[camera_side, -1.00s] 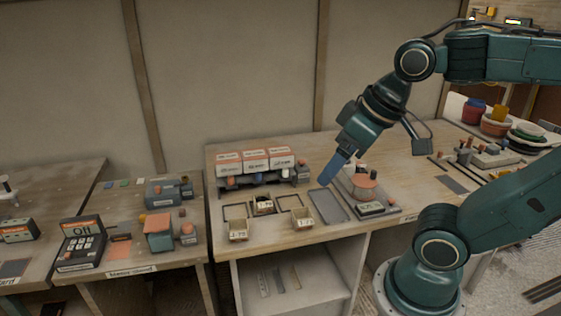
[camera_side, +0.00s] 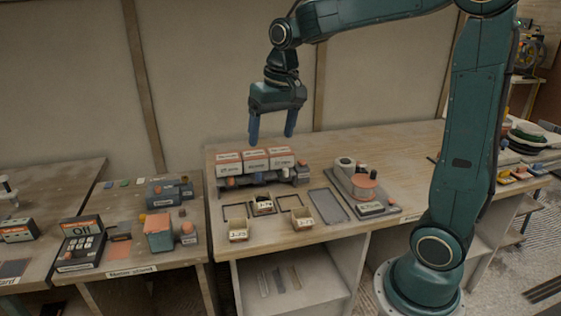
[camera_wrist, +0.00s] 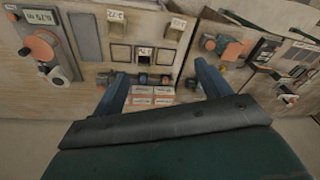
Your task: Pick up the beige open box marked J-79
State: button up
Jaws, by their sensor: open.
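Two beige open boxes stand at the bench's front edge in the side view. The left one (camera_side: 238,233) has a small label that seems to read J-79; it also shows at the top of the wrist view (camera_wrist: 175,28). The right one (camera_side: 302,220) has a label that looks like J-77. A third small open box (camera_side: 263,205) with dark contents sits between and behind them, its label unclear. My gripper (camera_side: 272,137) is open and empty, pointing down, high above the back of the bench, behind and well above the boxes; its fingers also show in the wrist view (camera_wrist: 160,78).
White-and-orange cartons (camera_side: 256,160) stand on a dark rack below my gripper, behind the boxes. An empty grey tray (camera_side: 328,206) and a device with an orange disc (camera_side: 363,185) lie to the right. A gap separates the left bench (camera_side: 135,255).

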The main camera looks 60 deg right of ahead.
jog(key=w+d+f+m+g, duration=0.1)
jog(key=w+d+f+m, duration=0.1)
jog(key=w+d+f, duration=0.4)
jog(key=w+d+f+m+g+y, duration=0.1)
jog(key=w+d+f+m+g, duration=0.1)
jog(key=w+d+f, duration=0.4)
notch_tip(320, 180, down, 5)
jog(key=shift+w+d, duration=0.2)
jog(key=shift+w, duration=0.05)
jog(key=shift+f, duration=0.15)
send_over(264, 210)
jog(key=w+d, duration=0.2)
jog(key=shift+a+f, duration=0.1)
jog(key=shift+f, duration=4)
jog(key=shift+s+a+f, duration=0.1)
jog(key=shift+s+f, duration=0.1)
jog(key=shift+f, duration=0.65)
jog(key=shift+s+a+f, duration=0.1)
jog(key=shift+s+f, duration=0.05)
jog(key=shift+f, duration=0.7)
jog(key=shift+s+a+f, duration=0.1)
jog(key=shift+s+f, duration=0.1)
jog(key=shift+f, duration=0.65)
